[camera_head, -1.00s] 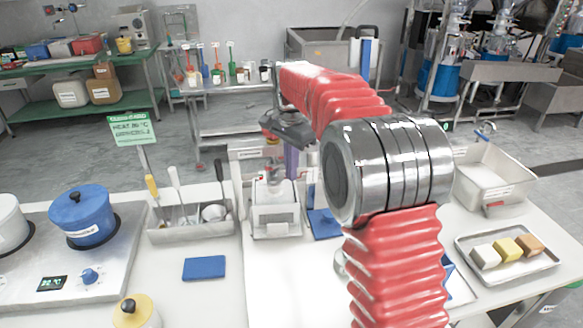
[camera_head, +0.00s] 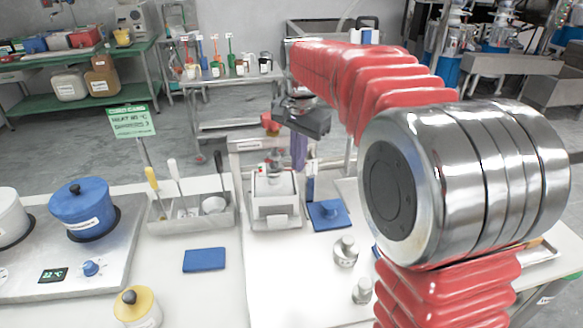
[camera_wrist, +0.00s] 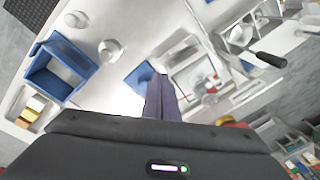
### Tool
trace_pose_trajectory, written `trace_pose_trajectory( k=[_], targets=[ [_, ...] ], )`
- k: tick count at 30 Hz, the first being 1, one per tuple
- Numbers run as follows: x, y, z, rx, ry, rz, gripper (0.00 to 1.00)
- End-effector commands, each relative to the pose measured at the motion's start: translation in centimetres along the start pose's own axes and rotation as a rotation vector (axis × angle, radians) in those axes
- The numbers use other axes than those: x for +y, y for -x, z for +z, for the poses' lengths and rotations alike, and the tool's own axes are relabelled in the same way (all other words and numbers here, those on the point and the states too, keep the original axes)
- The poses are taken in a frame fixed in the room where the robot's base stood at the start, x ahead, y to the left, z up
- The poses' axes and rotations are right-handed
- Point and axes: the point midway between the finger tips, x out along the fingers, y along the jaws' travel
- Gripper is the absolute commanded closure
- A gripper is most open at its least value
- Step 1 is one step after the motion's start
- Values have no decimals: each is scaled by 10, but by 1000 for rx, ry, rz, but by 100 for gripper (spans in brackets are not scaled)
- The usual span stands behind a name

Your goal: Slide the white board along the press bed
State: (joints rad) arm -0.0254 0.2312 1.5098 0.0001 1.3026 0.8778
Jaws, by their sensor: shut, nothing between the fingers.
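A small white press-like unit (camera_head: 275,200) stands on the table right of the utensil tray; it also shows in the wrist view (camera_wrist: 190,72). I cannot clearly pick out the white board on it. My gripper (camera_head: 299,155) is above and behind the unit, slightly to its right, with its purple fingers pointing down. In the wrist view the fingers (camera_wrist: 162,85) are together and empty, apart from the unit, over the table beside it.
Two metal weights (camera_head: 346,252) stand right of centre. A utensil tray (camera_head: 190,217) and a blue pot (camera_head: 82,210) are at left. A flat blue pad (camera_head: 204,260) lies in front. In the wrist view, a blue open box (camera_wrist: 55,72) is at left.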

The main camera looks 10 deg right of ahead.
Motion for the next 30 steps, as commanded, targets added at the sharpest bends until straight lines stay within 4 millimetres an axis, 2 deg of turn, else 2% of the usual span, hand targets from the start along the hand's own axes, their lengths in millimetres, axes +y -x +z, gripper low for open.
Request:
trace_pose_trajectory(
  k=[7,16,23,30],
  targets=[
    [41,25,31,51,151,-52,100],
    [91,39,70,123,336,-102,100],
    [129,38,100,184,478,-131,100],
    [168,28,132,255,623,-152,100]
  ],
)
